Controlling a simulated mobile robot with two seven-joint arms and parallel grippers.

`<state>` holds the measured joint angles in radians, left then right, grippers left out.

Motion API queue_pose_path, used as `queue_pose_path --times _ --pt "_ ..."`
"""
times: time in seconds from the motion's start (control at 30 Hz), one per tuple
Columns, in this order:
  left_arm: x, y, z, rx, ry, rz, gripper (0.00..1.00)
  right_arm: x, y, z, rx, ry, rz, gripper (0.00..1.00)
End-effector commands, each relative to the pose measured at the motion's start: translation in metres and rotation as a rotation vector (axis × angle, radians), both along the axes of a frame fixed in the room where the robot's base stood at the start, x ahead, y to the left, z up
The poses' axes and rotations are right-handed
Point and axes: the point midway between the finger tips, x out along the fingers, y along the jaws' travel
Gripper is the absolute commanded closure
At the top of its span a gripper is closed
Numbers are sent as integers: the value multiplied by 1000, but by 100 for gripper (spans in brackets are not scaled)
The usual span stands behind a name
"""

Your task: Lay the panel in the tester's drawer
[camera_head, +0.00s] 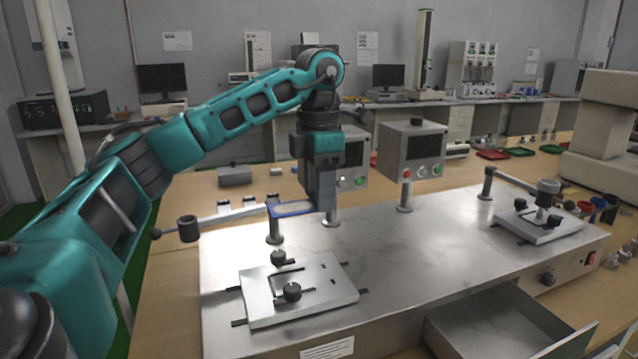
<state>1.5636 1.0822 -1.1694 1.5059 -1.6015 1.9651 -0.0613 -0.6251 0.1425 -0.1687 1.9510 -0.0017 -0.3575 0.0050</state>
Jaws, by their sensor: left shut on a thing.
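My left gripper (322,203) points down above the back left part of the tester's top. It is shut on a thin panel (296,209) with a blue edge and a pale face, which sticks out to the left of the fingers. The panel is held roughly flat, above the tester's top. The tester (420,240) is a wide metal bench unit. Its drawer (495,322) stands pulled out at the front right, and the visible part of its inside looks empty. The drawer's front end is cut off by the picture's lower edge. My right gripper is not in view.
A fixture plate with black knobs (322,300) lies on the tester's front left. A second fixture (545,226) stands at the right. Posts with arms and two control boxes (412,148) rise along the back. The tester's middle top is clear.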

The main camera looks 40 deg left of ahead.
Motion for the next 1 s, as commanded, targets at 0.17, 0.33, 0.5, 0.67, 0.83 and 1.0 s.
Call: queue_pose_path --times 0.17,0.33,0.5,0.67,0.83,1.0 --pt "0 0 -13 0 -1 1 77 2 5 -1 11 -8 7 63" --pt "0 0 -23 -1 0 1 77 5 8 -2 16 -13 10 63" --pt "0 0 -33 0 0 0 77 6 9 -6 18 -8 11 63" --pt "0 0 -43 0 0 0 77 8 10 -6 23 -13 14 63" --pt "0 0 -53 0 0 1 77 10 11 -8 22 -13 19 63" --pt "0 0 -63 0 0 1 77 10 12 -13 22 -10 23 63"
